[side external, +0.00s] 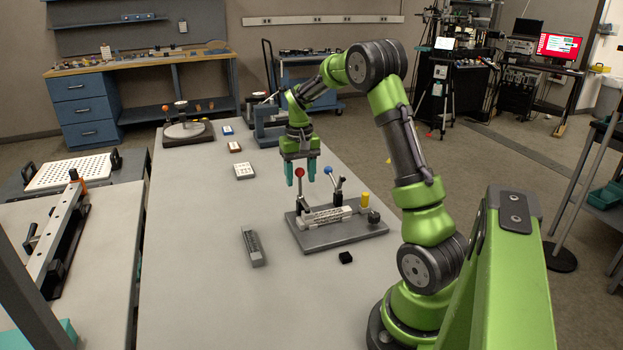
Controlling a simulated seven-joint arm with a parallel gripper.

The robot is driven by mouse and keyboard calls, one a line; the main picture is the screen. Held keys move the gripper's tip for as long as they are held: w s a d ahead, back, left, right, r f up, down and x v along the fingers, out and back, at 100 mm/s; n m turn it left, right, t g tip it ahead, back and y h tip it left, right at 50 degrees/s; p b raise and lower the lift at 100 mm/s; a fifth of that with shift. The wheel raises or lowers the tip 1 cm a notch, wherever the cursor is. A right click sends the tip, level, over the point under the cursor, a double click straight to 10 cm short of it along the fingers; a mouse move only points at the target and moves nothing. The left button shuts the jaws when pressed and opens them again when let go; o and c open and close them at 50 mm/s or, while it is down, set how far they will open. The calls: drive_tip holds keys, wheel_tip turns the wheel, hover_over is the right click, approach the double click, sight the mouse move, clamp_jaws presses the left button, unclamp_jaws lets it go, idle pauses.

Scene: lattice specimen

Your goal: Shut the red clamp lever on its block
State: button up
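The red clamp lever (300,174) has a red ball knob on a metal arm and stands roughly upright at the left end of a grey fixture plate (345,237). A white lattice specimen (326,216) lies on the plate in front of the lever bases. A blue-knobbed lever (331,172) stands tilted beside the red one. My gripper (300,178) has teal fingers pointing down and spread apart. It appears close to the red knob, which shows between the fingers in this view. Whether they touch, and the depth between them, I cannot tell.
A yellow cylinder (365,201) and a dark knob (374,216) are at the plate's right end. The table's front left is clear.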

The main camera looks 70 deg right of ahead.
drive_tip(key=shift+r, duration=0.15)
drive_tip(key=shift+d+r, duration=0.1)
drive_tip(key=shift+r, duration=2.65)
